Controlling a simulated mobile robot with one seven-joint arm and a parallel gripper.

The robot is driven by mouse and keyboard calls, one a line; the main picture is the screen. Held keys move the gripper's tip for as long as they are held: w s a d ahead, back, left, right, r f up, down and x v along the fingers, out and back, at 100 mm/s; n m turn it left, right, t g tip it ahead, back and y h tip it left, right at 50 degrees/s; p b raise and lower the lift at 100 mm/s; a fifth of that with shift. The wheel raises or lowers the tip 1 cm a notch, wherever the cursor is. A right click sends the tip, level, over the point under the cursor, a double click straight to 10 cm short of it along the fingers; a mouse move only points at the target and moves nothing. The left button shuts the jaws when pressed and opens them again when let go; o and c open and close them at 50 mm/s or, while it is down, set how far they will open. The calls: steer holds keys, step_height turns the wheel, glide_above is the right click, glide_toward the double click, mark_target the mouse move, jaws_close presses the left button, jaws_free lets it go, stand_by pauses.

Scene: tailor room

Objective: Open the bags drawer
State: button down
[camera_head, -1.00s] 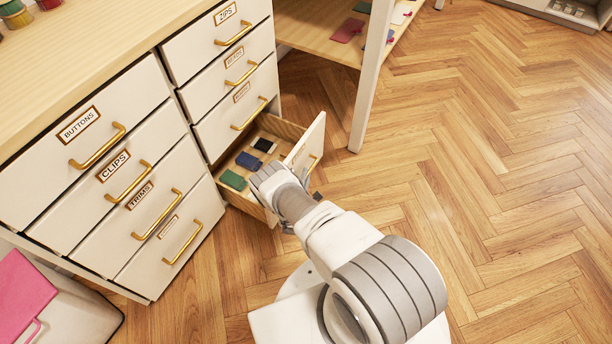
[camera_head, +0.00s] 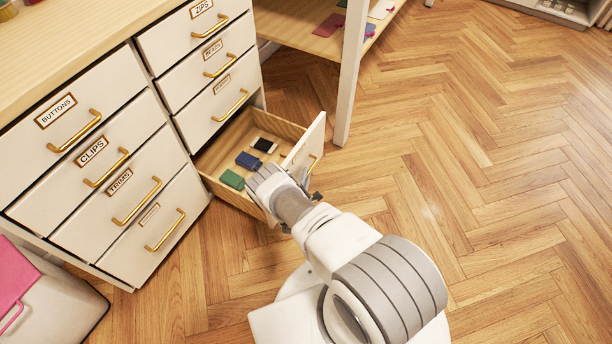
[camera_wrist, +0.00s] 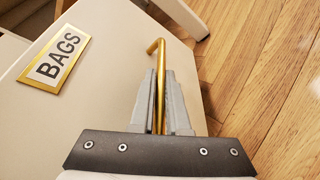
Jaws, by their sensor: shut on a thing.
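The bags drawer (camera_head: 303,150) is the bottom drawer of the right column and stands well out from the cabinet. Several small items, green, blue and dark, lie inside it. Its front, with a gold-framed BAGS label (camera_wrist: 55,62), shows in the wrist view. The gold bar handle (camera_wrist: 157,58) runs between the fingers of my gripper (camera_wrist: 161,92), which is shut on it. In the head view my gripper (camera_head: 308,190) is at the drawer front, with its fingertips largely hidden by my arm.
The other cabinet drawers, such as BUTTONS (camera_head: 70,112), CLIPS (camera_head: 95,158) and TRIMS (camera_head: 120,190), are closed. A white table leg (camera_head: 350,85) stands just behind the open drawer. A pink item (camera_head: 14,275) lies at lower left. The wood floor (camera_head: 480,200) to the right is clear.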

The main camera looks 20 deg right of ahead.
steer(key=shift+d, duration=0.1)
stand_by(0.3)
steer(key=c, duration=0.9)
jaws_free()
steer(key=shift+s, duration=0.15)
